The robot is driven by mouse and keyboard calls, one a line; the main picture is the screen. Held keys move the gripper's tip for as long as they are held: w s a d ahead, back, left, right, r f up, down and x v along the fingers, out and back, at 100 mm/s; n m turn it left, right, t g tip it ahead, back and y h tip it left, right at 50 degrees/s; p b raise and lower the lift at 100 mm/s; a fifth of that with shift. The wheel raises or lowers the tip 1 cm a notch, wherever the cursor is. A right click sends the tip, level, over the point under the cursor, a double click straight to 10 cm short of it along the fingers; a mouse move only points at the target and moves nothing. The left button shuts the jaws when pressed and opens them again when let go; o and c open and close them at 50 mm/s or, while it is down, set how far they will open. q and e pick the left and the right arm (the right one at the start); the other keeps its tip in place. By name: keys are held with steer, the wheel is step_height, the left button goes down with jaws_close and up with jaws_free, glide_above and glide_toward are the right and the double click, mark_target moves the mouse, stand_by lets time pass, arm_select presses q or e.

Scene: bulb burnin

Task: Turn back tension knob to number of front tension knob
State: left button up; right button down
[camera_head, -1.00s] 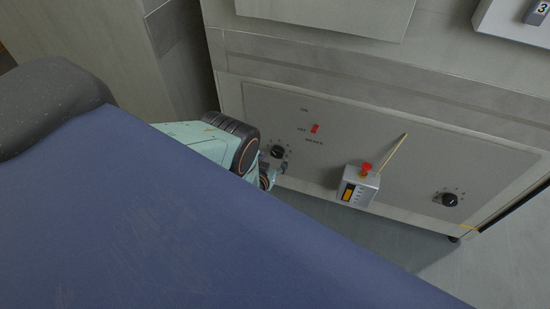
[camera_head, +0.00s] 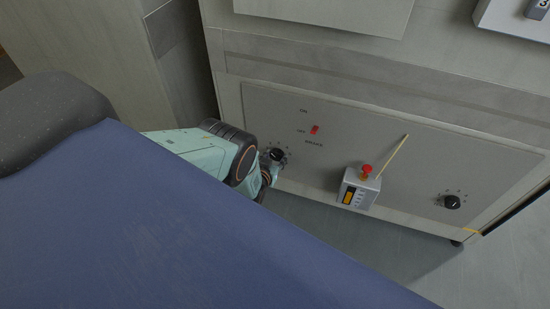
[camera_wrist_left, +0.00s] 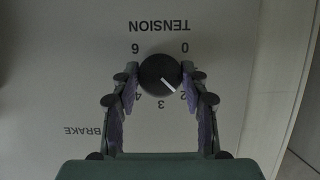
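One tension knob (camera_head: 277,154), black and round, is at the left of the grey panel. In the left wrist view the knob (camera_wrist_left: 157,75) has a white pointer aimed near the 2; its dial lettering appears upside down. My left gripper (camera_wrist_left: 160,80) has its fingers on either side of this knob, with small gaps appearing between them and it. In the head view the gripper (camera_head: 270,172) is at the knob's lower edge, partly hidden by my arm. A second black knob (camera_head: 452,202) is at the panel's right; its setting is too small to read. My right gripper is not in view.
A grey box with a red button (camera_head: 366,169) sticks out between the knobs, with a thin yellow rod beside it. A red switch (camera_head: 314,130) is above the left knob. A blue surface (camera_head: 150,220) fills the lower left. Floor shows below the panel.

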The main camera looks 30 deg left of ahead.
arm_select(q)
steer(key=c, duration=0.6)
steer(key=m+y, duration=0.2)
steer(key=m, duration=0.1)
steer(key=shift+d, duration=0.15)
steer(key=shift+m+y, duration=0.9)
steer(key=shift+m, duration=0.5)
steer(key=o, duration=1.2)
